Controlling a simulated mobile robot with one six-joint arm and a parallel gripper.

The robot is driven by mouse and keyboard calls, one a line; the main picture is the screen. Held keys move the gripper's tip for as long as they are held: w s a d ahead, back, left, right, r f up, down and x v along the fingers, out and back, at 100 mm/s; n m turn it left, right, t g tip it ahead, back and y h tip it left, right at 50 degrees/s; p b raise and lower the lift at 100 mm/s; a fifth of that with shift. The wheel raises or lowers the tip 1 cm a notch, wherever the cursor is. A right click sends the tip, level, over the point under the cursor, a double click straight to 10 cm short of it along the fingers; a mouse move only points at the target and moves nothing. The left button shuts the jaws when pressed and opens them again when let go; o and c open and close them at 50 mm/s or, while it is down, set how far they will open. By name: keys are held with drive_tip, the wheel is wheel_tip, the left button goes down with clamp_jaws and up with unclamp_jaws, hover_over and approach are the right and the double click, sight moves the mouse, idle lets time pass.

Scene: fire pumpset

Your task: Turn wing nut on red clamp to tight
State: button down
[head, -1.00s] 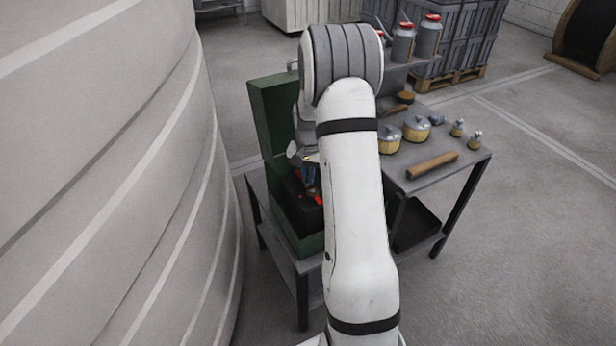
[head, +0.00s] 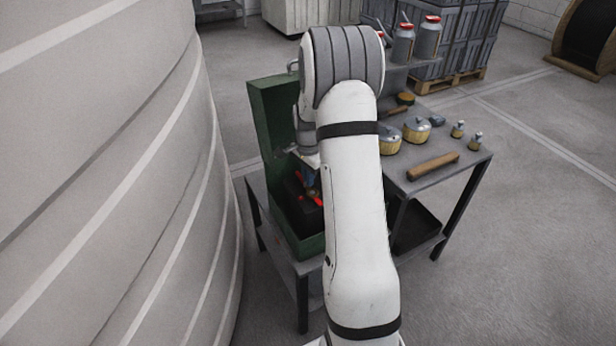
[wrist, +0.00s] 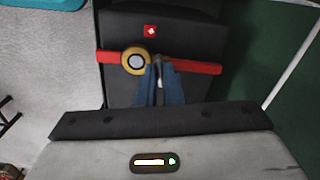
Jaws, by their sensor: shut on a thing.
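The red clamp (wrist: 200,68) shows in the wrist view as a red bar across a black block inside the green box (head: 310,244). A round yellow-rimmed piece with a pale centre (wrist: 136,61) sits on the bar, left of my fingers. My gripper (wrist: 160,80) has its blue fingertips at the middle of the bar, shut on a small metal piece there, which appears to be the wing nut (wrist: 159,72). The fingers hide most of it. In the head view a bit of red clamp (head: 317,200) shows beside my arm.
The green box's raised lid (head: 272,125) stands at the back left, close to my arm. To the right is a bench (head: 452,170) with yellow-sided pots (head: 416,129) and a brown roller (head: 433,166). A large pale tank (head: 110,180) fills the left side.

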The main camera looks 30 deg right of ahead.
idle(0.4)
drive_tip(key=c, duration=1.6)
unclamp_jaws()
drive_tip(key=shift+r, duration=3.9)
